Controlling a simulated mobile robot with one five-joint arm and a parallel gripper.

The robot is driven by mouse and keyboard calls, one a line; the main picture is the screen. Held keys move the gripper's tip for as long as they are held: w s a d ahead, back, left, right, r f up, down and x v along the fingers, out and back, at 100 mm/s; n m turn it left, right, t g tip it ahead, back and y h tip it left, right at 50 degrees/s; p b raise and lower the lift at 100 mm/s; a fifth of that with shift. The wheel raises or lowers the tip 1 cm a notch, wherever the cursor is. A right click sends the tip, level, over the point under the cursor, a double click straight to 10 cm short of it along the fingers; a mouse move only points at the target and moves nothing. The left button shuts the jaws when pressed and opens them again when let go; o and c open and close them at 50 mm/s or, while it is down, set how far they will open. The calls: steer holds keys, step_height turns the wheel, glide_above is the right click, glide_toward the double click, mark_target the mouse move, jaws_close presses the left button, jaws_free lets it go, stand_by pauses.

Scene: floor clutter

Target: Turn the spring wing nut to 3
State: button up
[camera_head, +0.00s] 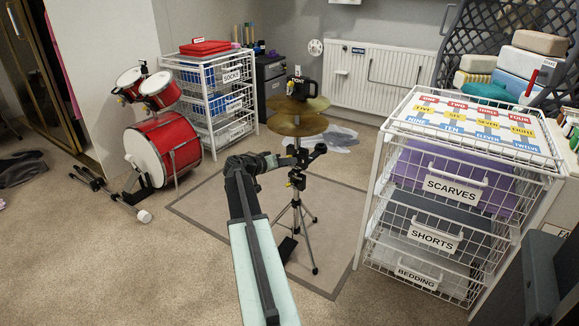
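A cymbal stand (297,215) stands on a grey mat, with brass cymbals (300,110) stacked at its top. A black fitting (303,90) with a small sign reading TIGHT (298,80) sits above the cymbals. The spring wing nut and any numbers by it are too small to make out, so I cannot tell its setting. My arm reaches up from the bottom middle and bends right. My gripper (314,152) is just below the cymbals, overlapping the stand's upper pole in the picture. I cannot tell whether it touches the stand or whether its fingers are open.
A red drum kit (166,147) stands at left, with a pedal and beater on the floor. A white wire drawer unit (455,215) stands close at right. Another wire unit (213,97) and a radiator (385,80) are behind. The mat (215,205) and carpet left of my arm have free room.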

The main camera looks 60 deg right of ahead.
steer(key=shift+s+d+f, duration=0.1)
steer(key=shift+d+f, duration=0.05)
steer(key=shift+d, duration=0.3)
jaws_close()
